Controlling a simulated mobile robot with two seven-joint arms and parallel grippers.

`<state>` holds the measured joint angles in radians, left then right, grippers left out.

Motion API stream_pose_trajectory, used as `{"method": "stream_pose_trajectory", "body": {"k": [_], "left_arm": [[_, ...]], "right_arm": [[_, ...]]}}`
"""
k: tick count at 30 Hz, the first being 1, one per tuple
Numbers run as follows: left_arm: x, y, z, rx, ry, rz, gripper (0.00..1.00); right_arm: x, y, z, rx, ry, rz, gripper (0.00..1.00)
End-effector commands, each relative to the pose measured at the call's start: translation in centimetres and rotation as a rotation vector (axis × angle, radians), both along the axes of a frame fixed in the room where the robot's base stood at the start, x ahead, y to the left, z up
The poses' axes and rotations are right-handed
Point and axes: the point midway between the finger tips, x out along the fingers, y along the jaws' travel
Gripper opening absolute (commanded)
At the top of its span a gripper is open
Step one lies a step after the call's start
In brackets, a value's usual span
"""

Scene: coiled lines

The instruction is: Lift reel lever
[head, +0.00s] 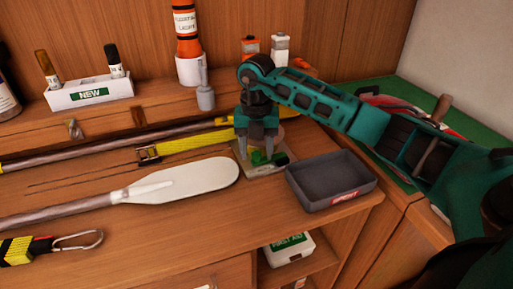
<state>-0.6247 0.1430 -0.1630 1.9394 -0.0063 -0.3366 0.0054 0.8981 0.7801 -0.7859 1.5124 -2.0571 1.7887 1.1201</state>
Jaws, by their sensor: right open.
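My right gripper (257,148) comes in from the right, pointing down, its fingers apart. It is over a small device with a green part (264,158) on a pale, flat base (249,170) near the middle of the bench. This may be the reel; its lever cannot be made out, and the gripper covers part of it. I cannot tell whether the fingers touch it. My left gripper is not in view.
A white paddle (195,178) lies left of the device, and a grey tray (331,181) stands right of it. A yellow strap (190,148) and poles lie behind the paddle. A marker holder (90,94) and an orange bottle (187,28) stand at the back.

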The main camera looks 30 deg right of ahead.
Motion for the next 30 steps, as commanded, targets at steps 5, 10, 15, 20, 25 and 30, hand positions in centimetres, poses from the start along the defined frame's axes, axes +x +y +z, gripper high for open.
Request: {"method": "stream_pose_trajectory", "body": {"k": [5,10,15,20,25,30], "left_arm": [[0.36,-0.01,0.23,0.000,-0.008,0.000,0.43],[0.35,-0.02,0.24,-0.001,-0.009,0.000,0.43],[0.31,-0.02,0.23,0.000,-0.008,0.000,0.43],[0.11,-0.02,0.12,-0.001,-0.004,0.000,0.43],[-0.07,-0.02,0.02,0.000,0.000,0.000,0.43],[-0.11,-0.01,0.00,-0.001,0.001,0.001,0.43]], "right_arm": [[0.01,0.01,-0.03,0.000,0.000,0.000,0.52],[0.01,0.01,-0.01,0.000,0.000,0.000,0.40],[0.01,0.01,0.01,0.000,0.000,0.000,0.24],[0.01,0.01,0.02,0.000,0.000,0.000,0.08],[0.01,0.01,0.03,0.000,0.000,0.000,0.00],[0.01,-0.01,0.03,0.000,0.000,0.000,0.00]]}}
